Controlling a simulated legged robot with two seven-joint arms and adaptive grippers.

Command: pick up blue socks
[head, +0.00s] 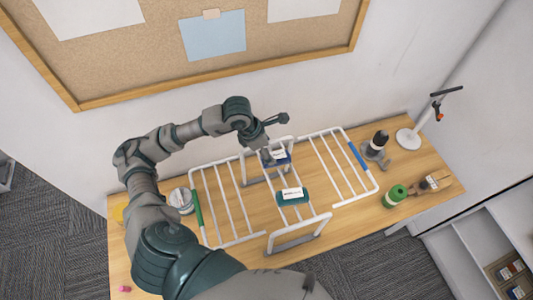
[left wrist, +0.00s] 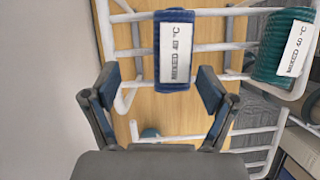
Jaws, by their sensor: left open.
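The blue socks (left wrist: 174,16) hang as a dark blue bundle over a white rail of the drying rack, with a white label on the front. They also show in the head view (head: 284,160), partly hidden by my gripper. My left gripper (left wrist: 157,88) is open and empty. Its two fingers are spread to either side of the socks' lower end, short of them in the left wrist view. In the head view the left gripper (head: 268,148) is just above the socks. A teal bundle (head: 292,203) with a white label hangs on a nearer rail. My right gripper is not in view.
The white drying rack (head: 232,205) spreads its wings over the wooden table (head: 400,160). A tin (head: 181,200) stands at the left. A green spool (head: 395,195), a brush (head: 433,183), a dark-topped object (head: 378,143) and a white stand (head: 408,138) are at the right. A wall is behind.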

